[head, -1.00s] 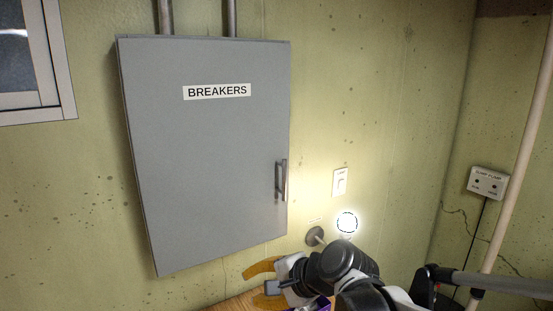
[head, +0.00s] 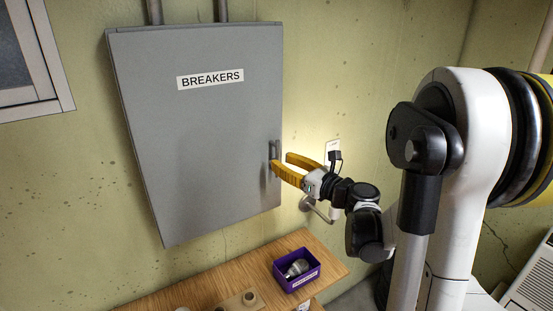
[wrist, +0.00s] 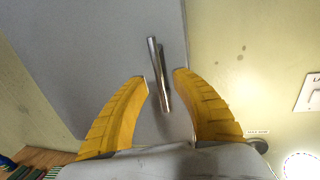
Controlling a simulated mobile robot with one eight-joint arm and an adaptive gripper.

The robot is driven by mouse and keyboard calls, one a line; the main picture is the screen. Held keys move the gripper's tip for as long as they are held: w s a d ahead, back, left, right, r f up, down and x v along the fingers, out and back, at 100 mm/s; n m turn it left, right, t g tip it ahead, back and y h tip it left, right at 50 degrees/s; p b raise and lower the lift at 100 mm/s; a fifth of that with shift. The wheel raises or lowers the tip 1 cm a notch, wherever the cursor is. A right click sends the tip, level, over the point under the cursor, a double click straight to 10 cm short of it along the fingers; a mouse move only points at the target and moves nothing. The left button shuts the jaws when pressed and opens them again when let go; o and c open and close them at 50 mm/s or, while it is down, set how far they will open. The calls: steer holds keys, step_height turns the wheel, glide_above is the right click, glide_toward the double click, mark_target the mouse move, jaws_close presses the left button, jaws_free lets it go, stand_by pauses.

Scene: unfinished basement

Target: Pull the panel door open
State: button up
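The grey panel door (head: 200,130) labelled BREAKERS is shut on its wall box. Its upright metal bar handle (head: 275,152) is near the right edge. My gripper (head: 281,160) is open, its two yellow fingers reaching toward the handle from the right. In the wrist view the handle (wrist: 156,65) stands between and beyond the fingertips (wrist: 161,75), with a gap on each side. I see no grip on it. In the head view one finger overlaps the lower part of the handle, so contact there is hard to judge.
A wooden bench (head: 225,265) lies below the panel, bearing a purple bin (head: 296,270) with a bulb inside. A light switch (head: 331,152) is on the wall right of the door, partly behind my gripper. A window (head: 32,60) is at the upper left.

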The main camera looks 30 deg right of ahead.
steer(key=shift+x, duration=1.35)
jaws_close()
steer(key=shift+s, duration=0.15)
